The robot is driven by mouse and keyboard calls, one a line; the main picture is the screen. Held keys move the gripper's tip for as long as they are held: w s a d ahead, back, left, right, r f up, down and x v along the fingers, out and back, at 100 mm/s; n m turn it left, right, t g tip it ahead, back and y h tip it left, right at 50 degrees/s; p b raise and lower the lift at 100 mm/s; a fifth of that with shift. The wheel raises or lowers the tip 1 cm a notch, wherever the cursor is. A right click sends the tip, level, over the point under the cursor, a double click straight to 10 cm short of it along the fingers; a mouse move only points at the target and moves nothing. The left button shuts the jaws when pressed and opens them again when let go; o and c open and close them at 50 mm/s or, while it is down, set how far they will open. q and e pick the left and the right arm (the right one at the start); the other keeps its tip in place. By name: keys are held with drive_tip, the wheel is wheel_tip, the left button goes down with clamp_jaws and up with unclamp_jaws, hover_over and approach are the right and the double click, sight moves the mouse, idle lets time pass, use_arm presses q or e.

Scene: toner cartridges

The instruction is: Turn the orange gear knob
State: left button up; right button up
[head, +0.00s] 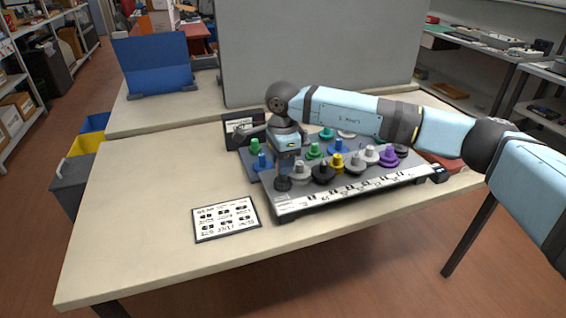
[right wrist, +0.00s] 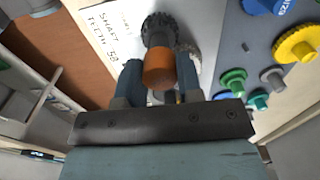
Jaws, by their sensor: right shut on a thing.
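The orange gear knob (right wrist: 158,66) shows in the right wrist view as an orange cylinder with a dark toothed gear (right wrist: 160,27) at its far end. My right gripper (right wrist: 160,80) has a finger on each side of the orange cylinder and is shut on it. In the head view my right gripper (head: 287,164) points down at the left end of the gear board (head: 345,193). The orange part is hidden there by the gripper, and only a dark gear (head: 283,184) shows below it. My left gripper is not in view.
Several coloured gear knobs, including a yellow one (head: 337,162) and a purple one (head: 388,157), stand close to the right of my gripper. A printed card (head: 226,219) lies at the board's left. The table's left side (head: 140,220) is clear.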

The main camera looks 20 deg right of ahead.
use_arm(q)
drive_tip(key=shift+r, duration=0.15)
use_arm(e)
drive_tip(key=shift+n, duration=0.4)
drive_tip(key=shift+r, duration=0.1)
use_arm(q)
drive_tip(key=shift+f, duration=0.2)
use_arm(e)
drive_tip(key=o, duration=0.9)
use_arm(q)
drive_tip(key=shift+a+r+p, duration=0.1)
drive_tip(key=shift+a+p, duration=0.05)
drive_tip(key=shift+p, duration=0.45)
use_arm(e)
wheel_tip(320, 180, up, 14)
drive_tip(key=shift+f, duration=0.15)
